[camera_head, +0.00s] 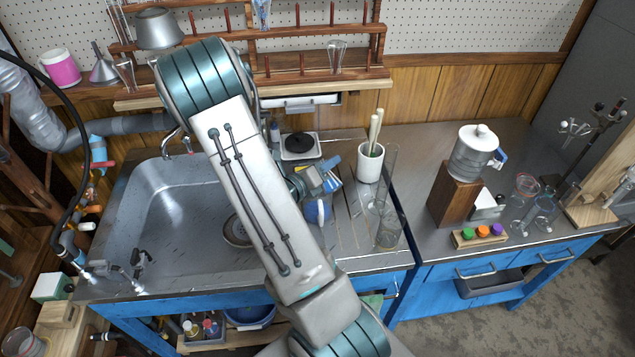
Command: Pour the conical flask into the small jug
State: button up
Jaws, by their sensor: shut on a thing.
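My gripper (334,180) is over the drainboard to the right of the sink, partly hidden by my arm. It is shut on a clear glass thing that I take to be the conical flask; its outline is too faint to make out, and so is its tilt. A small pale and blue vessel (319,211), probably the small jug, stands just below my gripper, partly hidden by my arm. I cannot tell whether liquid is in either one.
A tall clear glass cylinder (388,232) stands right of my gripper, near a white pot (370,163) with rods. The sink (165,215) is left. A drink dispenser (474,155) on a wooden block and glassware (541,212) stand on the right counter.

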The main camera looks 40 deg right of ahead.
jog(key=shift+r+n+p, duration=0.15)
jog(key=shift+n+p, duration=0.45)
jog(key=shift+p, duration=0.05)
jog(key=shift+f+n+g, duration=0.3)
jog(key=shift+f+n, duration=0.25)
jog(key=shift+n, duration=0.15)
dwell(0.6)
jog(key=shift+r+n+p, duration=0.15)
jog(key=shift+n+p, duration=0.65)
jog(key=shift+p, duration=0.3)
jog(key=shift+s+r+n+g+p, duration=0.25)
jog(key=shift+n+p, duration=0.45)
jog(key=shift+p, duration=0.65)
jog(key=shift+w+f+n+g+p, duration=0.15)
jog(key=shift+f+n+g+p, duration=0.2)
jog(key=shift+f+n+p, duration=0.4)
dwell(0.9)
jog(key=shift+w+r+n+p, duration=0.1)
jog(key=shift+r+n+p, duration=0.1)
jog(key=shift+n+p, duration=0.6)
dwell(1.2)
